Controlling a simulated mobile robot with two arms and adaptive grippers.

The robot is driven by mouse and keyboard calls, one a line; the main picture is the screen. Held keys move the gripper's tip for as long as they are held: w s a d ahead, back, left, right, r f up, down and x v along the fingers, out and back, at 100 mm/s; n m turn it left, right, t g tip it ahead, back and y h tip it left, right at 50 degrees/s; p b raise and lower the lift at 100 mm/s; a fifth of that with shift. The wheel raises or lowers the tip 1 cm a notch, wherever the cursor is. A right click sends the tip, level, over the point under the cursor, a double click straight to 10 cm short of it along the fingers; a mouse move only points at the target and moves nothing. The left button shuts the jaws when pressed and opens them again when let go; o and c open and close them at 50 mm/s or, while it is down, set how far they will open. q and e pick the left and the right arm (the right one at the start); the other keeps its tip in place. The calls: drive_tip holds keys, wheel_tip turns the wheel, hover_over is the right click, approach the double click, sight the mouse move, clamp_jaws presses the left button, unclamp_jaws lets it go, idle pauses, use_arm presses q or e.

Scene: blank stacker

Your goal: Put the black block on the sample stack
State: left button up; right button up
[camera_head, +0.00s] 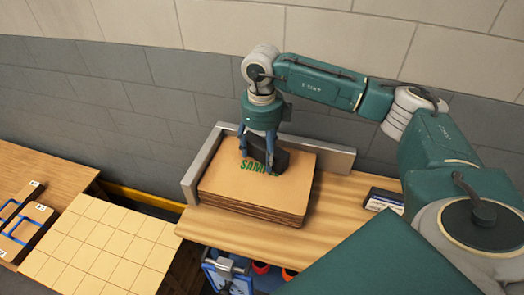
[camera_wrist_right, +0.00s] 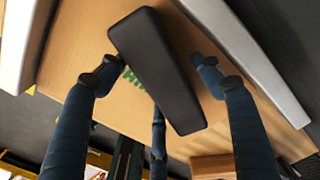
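The black block (camera_head: 281,158) is at the top of the sample stack (camera_head: 225,190), a pile of brown sheets with green "SAMPLE" lettering, partly covered. In the right wrist view the block (camera_wrist_right: 157,72) is a long dark bar lying slantwise between my fingers, over the sheet's face (camera_wrist_right: 75,50). My right gripper (camera_head: 257,152) points down over the stack. Its blue fingers (camera_wrist_right: 155,85) are spread, with gaps visible between the side fingertips and the block. The block appears to rest on the stack; its underside is hidden. My left gripper is not in view.
A grey metal corner fence (camera_head: 204,163) borders the stack's left and back. The stack stands on a wooden table (camera_head: 335,205) with a dark labelled box (camera_head: 384,200) at right. A gridded pale board (camera_head: 95,245) and a wooden table with blue-handled pieces (camera_head: 30,225) are at left.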

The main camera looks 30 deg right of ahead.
sight(261, 146)
drive_tip(key=shift+r, duration=0.25)
drive_tip(key=shift+w+r, duration=0.1)
drive_tip(key=shift+r, duration=0.25)
wheel_tip(261, 146, up, 10)
drive_tip(key=shift+f+b, duration=0.15)
drive_tip(key=shift+b, duration=1.05)
drive_tip(key=shift+r, duration=0.7)
